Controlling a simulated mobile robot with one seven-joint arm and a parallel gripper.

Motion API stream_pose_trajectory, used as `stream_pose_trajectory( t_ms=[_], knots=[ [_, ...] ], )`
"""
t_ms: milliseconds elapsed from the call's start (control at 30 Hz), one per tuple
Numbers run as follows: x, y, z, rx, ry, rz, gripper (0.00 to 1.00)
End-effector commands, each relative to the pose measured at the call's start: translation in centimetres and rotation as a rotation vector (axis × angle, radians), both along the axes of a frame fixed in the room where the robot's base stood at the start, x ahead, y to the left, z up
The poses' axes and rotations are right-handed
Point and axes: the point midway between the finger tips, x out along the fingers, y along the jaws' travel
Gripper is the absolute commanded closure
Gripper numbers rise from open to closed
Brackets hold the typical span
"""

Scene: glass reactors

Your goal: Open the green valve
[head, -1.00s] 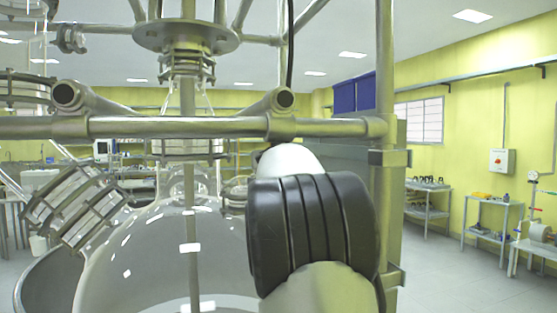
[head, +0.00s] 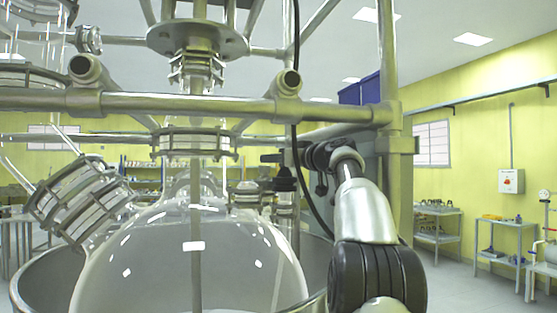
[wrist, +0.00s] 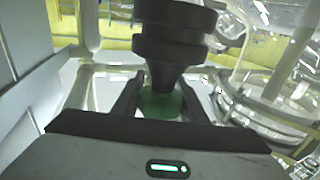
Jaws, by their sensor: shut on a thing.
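The green valve (wrist: 160,104) shows in the wrist view as a green piece under a dark, stepped cylindrical body (wrist: 172,45). My gripper (wrist: 160,98) has one finger on each side of the green piece and is shut on it. The dark body hides part of the green piece. In the head view my gripper (head: 291,158) is small and dark, at the right of the glass vessel, beside a dark fitting (head: 285,183). I cannot make out the green colour there.
A large round glass vessel (head: 190,260) fills the lower left of the head view. A metal frame bar (head: 200,105) crosses above my arm, and an upright post (head: 397,165) stands to its right. A black cable (head: 297,130) hangs near my gripper.

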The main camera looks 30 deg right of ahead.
Motion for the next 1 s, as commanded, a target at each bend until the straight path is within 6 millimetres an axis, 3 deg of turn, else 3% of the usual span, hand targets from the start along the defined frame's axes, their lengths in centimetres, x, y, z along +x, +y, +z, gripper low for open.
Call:
stream_pose_trajectory(
  t_ms=[300,800,833,900,1000],
  knots=[
    [-0.04,0.3,0.11,0.0,0.0,0.102,0.84],
    [-0.05,0.5,0.09,-0.001,-0.001,0.118,0.84],
    [-0.05,0.5,0.09,-0.001,-0.001,0.118,0.56],
    [-0.05,0.51,0.08,-0.001,-0.001,0.118,0.45],
    [-0.04,0.51,0.06,-0.001,-0.001,0.118,0.43]
  ],
)
